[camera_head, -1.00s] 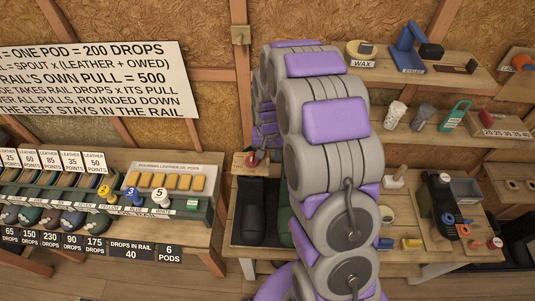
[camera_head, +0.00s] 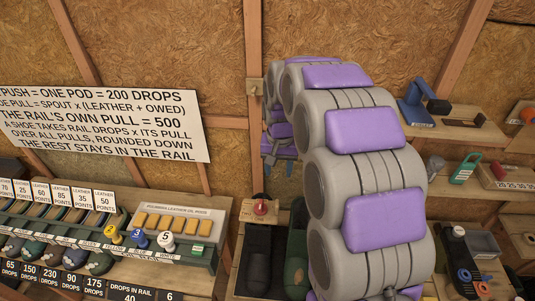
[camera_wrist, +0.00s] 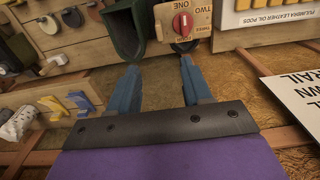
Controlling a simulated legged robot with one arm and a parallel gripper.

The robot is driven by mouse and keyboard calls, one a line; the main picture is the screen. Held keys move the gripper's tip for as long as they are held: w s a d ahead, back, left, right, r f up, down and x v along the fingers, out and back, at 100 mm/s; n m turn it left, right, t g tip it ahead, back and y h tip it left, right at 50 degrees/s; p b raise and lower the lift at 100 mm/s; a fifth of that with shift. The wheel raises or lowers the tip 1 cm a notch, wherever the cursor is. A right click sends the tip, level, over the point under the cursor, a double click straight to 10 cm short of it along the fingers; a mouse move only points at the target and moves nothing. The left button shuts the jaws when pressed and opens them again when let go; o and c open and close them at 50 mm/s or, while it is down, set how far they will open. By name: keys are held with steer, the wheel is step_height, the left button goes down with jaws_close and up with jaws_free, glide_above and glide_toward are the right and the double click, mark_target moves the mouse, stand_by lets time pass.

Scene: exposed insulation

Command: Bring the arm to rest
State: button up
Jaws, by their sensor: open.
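My arm, grey with purple pads, rises through the right middle of the head view and curls over at the top. My gripper shows in the wrist view (camera_wrist: 160,85) as two blue fingers spread apart, with nothing between them. In the head view the end of the arm (camera_head: 281,150) hangs partly hidden behind the nearer links, in front of the back wall. In the wrist view a wooden dial block with a red knob (camera_wrist: 182,24) lies past the right fingertip, with a visible gap. The dial block also shows in the head view (camera_head: 262,208).
A rack of shoes with point cards (camera_head: 60,220) and a tray of yellow pods (camera_head: 172,222) stand at left. A lettered sign (camera_head: 100,125) hangs on the wall. Dark bins (camera_head: 256,262) sit below the dial. Shelves with tools (camera_head: 455,125) are at right, close to my arm.

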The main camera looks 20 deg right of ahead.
steer(key=s+a+f+n+b, duration=0.1)
steer(key=s+b, duration=0.1)
steer(key=s, duration=0.9)
steer(key=s+a+f+n+g+b, duration=0.1)
steer(key=s+a+f+n+b, duration=0.1)
steer(key=s, duration=1)
steer(key=s+a+f+n+g+b, duration=0.1)
steer(key=s+b, duration=0.3)
steer(key=s, duration=0.7)
steer(key=shift+s+a+f, duration=0.2)
steer(key=shift+a+f, duration=0.5)
steer(key=shift+f, duration=0.05)
